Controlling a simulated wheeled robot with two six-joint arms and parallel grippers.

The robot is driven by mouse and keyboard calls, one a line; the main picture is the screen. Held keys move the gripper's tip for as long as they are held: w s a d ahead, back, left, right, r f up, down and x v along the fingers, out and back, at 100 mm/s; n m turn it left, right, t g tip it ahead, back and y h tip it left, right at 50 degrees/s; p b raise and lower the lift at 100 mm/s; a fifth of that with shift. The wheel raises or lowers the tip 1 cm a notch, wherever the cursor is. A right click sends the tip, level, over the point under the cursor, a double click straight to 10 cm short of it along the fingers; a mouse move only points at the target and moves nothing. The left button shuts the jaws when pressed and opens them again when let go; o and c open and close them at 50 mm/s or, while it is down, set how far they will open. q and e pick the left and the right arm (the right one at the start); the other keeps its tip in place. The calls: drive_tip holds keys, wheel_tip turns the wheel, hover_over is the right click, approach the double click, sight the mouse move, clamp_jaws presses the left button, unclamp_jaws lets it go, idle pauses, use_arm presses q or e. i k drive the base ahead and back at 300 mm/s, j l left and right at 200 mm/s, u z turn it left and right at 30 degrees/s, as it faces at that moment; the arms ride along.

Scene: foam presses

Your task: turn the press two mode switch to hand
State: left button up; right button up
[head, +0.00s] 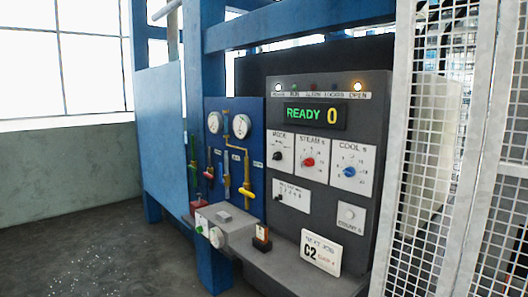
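The mode switch (277,156) is a small black knob on a white plate marked MODE, at the upper left of the grey control panel (330,210). Its position marks are too small to read, so I cannot tell which way it is set. I see no press number on the panel. The green display (312,115) above reads READY 0. The lamps at the two ends of the row above it are lit. Neither of my grippers is in view.
Right of the mode switch are a red steam knob (309,162) and a blue cool knob (349,171). A blue board (252,175) with gauges and valve levers stands left. A card (321,252) marked C2 stands on the ledge. Wire mesh (430,150) borders the right.

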sight(277, 156)
drive_tip(key=i+u, duration=0.1)
drive_tip(key=i, duration=0.65)
drive_tip(key=i+l, duration=0.2)
drive_tip(key=i, duration=0.5)
drive_tip(key=j+u, duration=0.05)
